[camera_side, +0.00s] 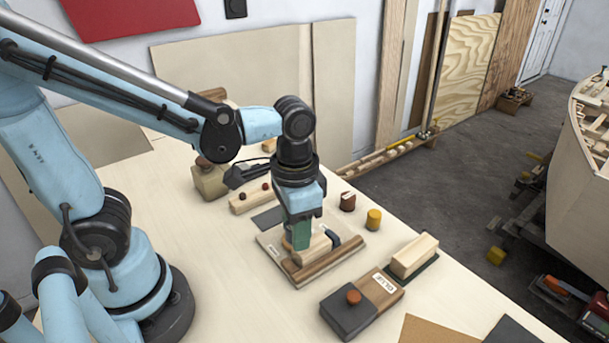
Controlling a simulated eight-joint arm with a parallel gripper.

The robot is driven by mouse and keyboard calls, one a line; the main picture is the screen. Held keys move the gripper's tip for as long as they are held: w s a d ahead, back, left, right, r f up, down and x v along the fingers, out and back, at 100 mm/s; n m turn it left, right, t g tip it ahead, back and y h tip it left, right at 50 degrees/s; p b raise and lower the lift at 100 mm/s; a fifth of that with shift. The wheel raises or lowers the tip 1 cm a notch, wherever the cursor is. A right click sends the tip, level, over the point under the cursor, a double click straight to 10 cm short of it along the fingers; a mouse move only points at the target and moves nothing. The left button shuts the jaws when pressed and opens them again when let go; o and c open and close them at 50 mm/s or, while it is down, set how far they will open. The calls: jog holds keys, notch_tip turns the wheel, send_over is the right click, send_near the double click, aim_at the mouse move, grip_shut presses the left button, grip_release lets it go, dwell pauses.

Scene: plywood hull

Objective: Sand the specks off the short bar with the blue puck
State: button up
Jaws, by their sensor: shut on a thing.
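My gripper (301,226) points down over a shallow wooden tray (272,249) in the middle of the bench. It is shut on a blue-green block (301,236), whose lower end is at or just above a short pale bar (317,246). I cannot tell whether they touch. A longer brown wooden bar (328,262) lies along the tray's front edge. A small dark blue thing (334,238) sits at the right end of the pale bar, partly hidden. No specks can be made out at this size.
A dark block with an orange-brown knob (354,297) and a pale block on a green base (413,256) stand in front and to the right. A yellow cylinder (374,219) and a brown knob (347,201) stand behind.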

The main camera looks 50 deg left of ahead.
jog(key=shift+r, duration=2.6)
